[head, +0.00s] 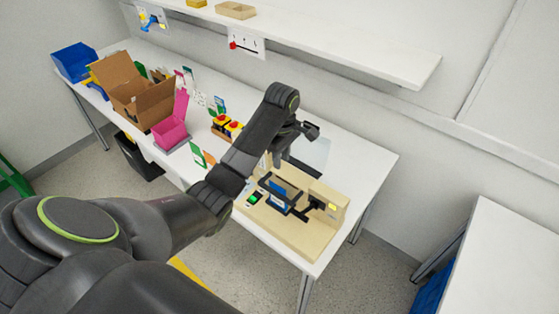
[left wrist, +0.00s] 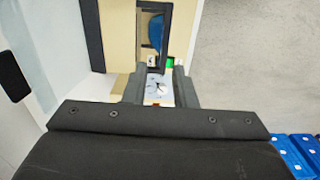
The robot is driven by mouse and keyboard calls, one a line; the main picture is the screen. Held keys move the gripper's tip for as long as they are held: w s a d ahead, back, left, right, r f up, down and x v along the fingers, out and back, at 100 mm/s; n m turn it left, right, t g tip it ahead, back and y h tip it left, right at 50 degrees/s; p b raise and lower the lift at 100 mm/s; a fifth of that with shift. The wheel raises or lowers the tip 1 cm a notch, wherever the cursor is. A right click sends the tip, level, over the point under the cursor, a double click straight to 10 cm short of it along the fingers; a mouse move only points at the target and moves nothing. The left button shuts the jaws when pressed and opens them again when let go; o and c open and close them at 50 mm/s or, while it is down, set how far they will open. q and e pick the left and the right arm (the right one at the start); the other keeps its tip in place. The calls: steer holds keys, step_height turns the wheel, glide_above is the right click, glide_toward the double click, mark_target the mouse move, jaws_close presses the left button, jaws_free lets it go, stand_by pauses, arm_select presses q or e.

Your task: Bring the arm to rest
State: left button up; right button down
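My left arm reaches in from the left in the head view, and its gripper (head: 293,143) is above the table beside the beige fixture (head: 292,232). In the left wrist view the two fingers of the left gripper (left wrist: 160,78) stand apart with a gap between them. A white plate with a dark marking (left wrist: 157,90) shows through that gap, and I cannot tell how far below it is. A green-lit switch (head: 255,198) sits on the fixture near a black frame (head: 281,192). It also shows in the left wrist view (left wrist: 170,63). My right gripper is out of view.
The white table (head: 352,158) also holds a cardboard box (head: 135,92), a pink box (head: 172,130), a blue bin (head: 74,62) and red-and-yellow buttons (head: 228,125). A white shelf (head: 350,55) runs above the back. A second white table (head: 505,255) stands at the right.

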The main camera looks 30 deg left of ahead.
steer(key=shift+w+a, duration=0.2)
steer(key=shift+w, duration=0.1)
